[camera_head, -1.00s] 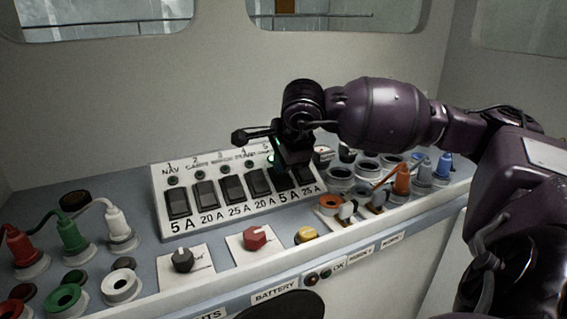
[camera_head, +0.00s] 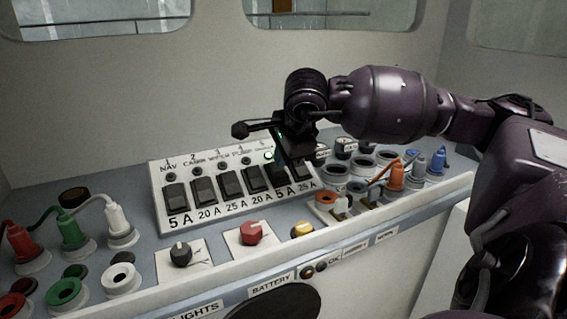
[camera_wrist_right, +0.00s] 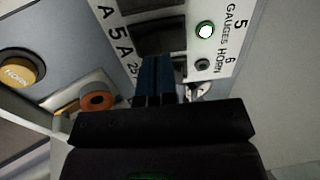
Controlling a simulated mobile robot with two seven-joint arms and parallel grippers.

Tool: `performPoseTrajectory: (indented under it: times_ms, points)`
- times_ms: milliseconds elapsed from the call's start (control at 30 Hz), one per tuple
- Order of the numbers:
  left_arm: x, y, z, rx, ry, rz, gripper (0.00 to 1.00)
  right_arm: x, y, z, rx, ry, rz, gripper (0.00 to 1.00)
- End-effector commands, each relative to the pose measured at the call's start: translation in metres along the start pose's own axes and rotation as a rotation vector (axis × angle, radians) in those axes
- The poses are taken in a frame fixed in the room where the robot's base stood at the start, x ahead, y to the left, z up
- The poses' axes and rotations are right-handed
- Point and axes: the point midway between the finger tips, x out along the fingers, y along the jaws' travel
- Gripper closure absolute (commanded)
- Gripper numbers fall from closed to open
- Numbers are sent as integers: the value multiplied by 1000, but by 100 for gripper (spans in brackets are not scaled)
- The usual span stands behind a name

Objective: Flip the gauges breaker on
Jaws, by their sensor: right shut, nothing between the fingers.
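The gauges breaker is the fifth dark rocker switch on the white breaker panel (camera_head: 160,209). It is partly hidden in the head view, but its dark rocker (camera_wrist_right: 160,38) shows in the right wrist view. The lamp (camera_wrist_right: 205,30) beside the GAUGES label is lit, and its glow also shows in the head view (camera_head: 269,156). My right gripper (camera_head: 284,163) is shut and empty, over the right end of the panel. In the right wrist view its fingertips (camera_wrist_right: 161,62) are just beside the gauges rocker, overlapping the horn breaker. I cannot tell if they touch.
Other breakers (camera_head: 203,190) stand to the left. Below are a black knob (camera_head: 181,254), a red knob (camera_head: 252,233) and a yellow button (camera_head: 303,229). Plugs and cables, including an orange one (camera_head: 396,176), stand at right; red, green and white ones stand at left.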

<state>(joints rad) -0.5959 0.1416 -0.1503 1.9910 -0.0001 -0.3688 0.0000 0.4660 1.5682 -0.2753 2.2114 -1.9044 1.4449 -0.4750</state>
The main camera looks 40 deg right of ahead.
Motion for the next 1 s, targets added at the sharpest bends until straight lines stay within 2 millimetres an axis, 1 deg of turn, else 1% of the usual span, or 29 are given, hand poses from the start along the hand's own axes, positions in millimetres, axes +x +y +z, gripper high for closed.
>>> performPoseTrajectory:
  times_ms: [33,67,300,500,600,700,1000]
  points:
    - [-1,0,-6,0,5,0,57,-10,-6,-1,0,1,-5,100]
    - [-2,0,-8,0,7,0,57,-15,-8,-2,0,1,-6,100]
    - [-2,-2,5,2,-9,-2,57,-58,-22,-2,0,0,-6,100]
    - [-1,0,6,-2,-10,-1,57,-89,-31,-1,-1,-1,-5,100]
    - [-1,0,6,-2,-10,-1,57,-99,-34,-1,-1,-1,-4,100]
    - [-1,0,6,-2,-10,-1,57,-104,-35,-2,-1,-1,-2,100]
    - [-1,0,6,-1,-9,-1,57,-107,-36,-2,-1,-1,-1,100]
